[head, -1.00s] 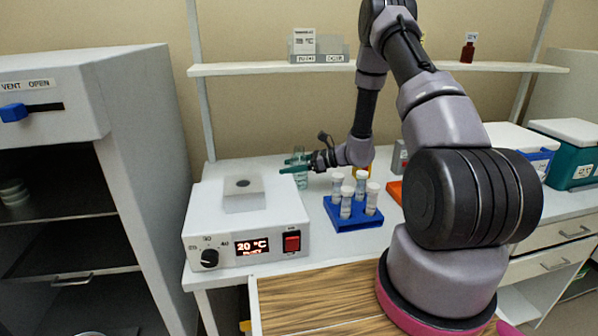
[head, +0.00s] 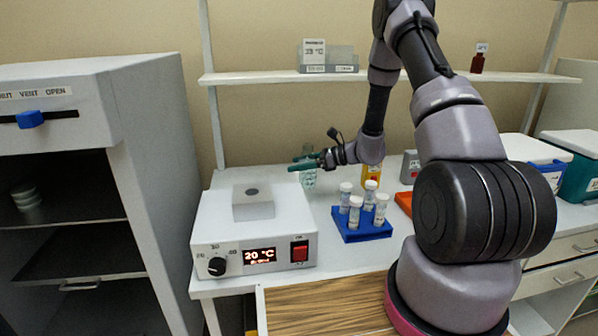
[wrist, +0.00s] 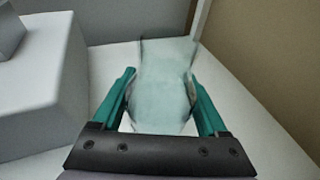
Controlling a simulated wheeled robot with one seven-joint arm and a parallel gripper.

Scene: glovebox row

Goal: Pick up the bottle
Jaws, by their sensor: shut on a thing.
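The bottle (wrist: 162,85) is a clear, pale teal vessel with a narrower neck and a wider body. In the wrist view it stands between the two green fingers of my gripper (wrist: 163,100), which is shut on it. In the head view the bottle (head: 308,178) shows behind the heater box, partly hidden by my gripper (head: 303,163). Whether its base touches the bench I cannot tell.
A white heater box (head: 253,232) reading 20 °C stands just left of the bottle. A blue rack (head: 362,232) with several capped vials is to the right. A shelf (head: 390,77) runs above. An open-fronted cabinet (head: 90,180) is at the left.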

